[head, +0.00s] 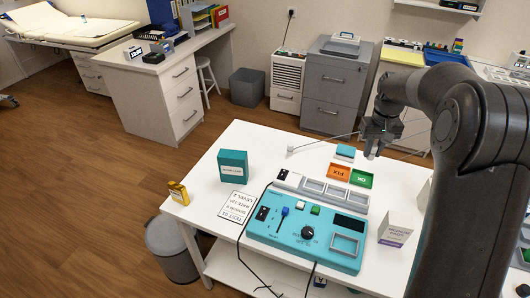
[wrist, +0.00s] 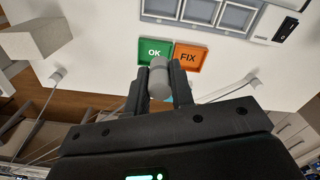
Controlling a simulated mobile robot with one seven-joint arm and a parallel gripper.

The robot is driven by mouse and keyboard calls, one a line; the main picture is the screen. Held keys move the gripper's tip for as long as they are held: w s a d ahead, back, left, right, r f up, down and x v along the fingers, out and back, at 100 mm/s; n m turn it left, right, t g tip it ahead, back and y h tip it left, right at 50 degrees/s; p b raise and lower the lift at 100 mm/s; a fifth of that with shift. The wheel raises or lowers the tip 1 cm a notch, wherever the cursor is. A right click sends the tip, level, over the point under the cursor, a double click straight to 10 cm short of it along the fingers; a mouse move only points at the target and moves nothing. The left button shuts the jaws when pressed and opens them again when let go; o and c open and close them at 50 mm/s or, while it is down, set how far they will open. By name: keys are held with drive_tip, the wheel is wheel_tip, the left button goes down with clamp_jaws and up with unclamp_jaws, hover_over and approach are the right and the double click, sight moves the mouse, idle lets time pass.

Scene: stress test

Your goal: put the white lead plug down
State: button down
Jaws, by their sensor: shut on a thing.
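My gripper (head: 371,152) is shut on a pale grey-white cylinder, which I take to be the white lead plug (wrist: 159,80); it shows between the fingertips in the wrist view. In the head view the gripper hangs over the back part of the white table (head: 240,150), behind the trays. Whether the plug touches the table I cannot tell. A thin lead runs from near the gripper to a small white end piece (head: 290,150) at left. That piece also shows in the wrist view (wrist: 253,81), and a similar one (wrist: 57,75) lies on the other side.
A green OK tray (head: 361,179) and orange FIX tray (head: 339,173) lie in front of my gripper. A teal-topped block (head: 345,152) sits behind them. A teal control panel (head: 275,232) fills the front; a teal box (head: 232,166) stands left. The table's back left has bare room.

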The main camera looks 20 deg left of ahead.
drive_tip(key=s+a+r+n, duration=0.2)
drive_tip(key=s+a, duration=0.1)
drive_tip(key=a, duration=0.6)
drive_tip(key=s+a+r+n, duration=0.2)
drive_tip(key=s+a+r, duration=0.1)
drive_tip(key=a, duration=0.6)
drive_tip(key=s+a+r+n, duration=0.2)
drive_tip(key=a, duration=0.7)
hover_over(240, 156)
drive_tip(key=shift+n, duration=0.3)
drive_tip(key=f, duration=0.6)
drive_tip(key=shift+d, duration=0.3)
drive_tip(key=shift+a+f, duration=0.15)
drive_tip(key=shift+a, duration=0.05)
drive_tip(key=shift+s+f, duration=0.1)
drive_tip(key=shift+f, duration=1.95)
